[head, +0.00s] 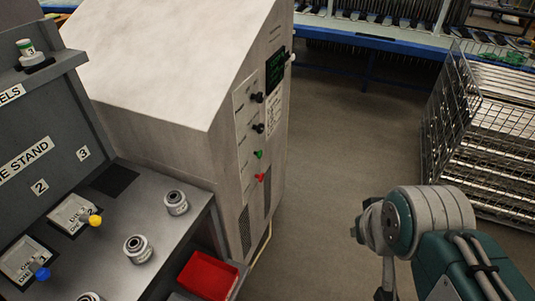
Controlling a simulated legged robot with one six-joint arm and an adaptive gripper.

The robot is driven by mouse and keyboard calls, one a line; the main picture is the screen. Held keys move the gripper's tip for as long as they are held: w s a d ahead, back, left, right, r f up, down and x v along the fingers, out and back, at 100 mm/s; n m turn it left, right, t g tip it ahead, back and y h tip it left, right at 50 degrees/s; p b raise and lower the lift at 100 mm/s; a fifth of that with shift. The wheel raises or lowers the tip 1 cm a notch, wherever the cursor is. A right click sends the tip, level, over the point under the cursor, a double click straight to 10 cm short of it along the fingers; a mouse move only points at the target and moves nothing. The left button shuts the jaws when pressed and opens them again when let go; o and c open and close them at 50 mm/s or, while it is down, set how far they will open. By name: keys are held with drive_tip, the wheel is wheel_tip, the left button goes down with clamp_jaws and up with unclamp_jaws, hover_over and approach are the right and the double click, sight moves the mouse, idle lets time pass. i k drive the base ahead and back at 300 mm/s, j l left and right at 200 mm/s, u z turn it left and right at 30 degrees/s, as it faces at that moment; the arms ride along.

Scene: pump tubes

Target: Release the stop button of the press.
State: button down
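A pale grey cabinet (170,60), which looks like the press, stands left of centre with its control panel facing right. A red button (260,177) sticks out low on that panel and looks like the stop button; I cannot tell whether it is pressed in. A smaller green button (258,154) sits just above it. Two black knobs and a dark screen (275,68) with green text are higher up. My arm shows at the lower right, apart from the panel across open floor.
A grey bench (185,236) with a die stand and several metal parts is at the left, against the cabinet. A red bin (208,275) sits at its front. A wire cage of metal stock (490,140) stands at the right. The floor between is clear.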

sight(261, 177)
drive_tip(key=i+l, duration=0.2)
drive_tip(key=i, duration=0.35)
drive_tip(key=i+l, duration=0.2)
drive_tip(key=i, duration=0.3)
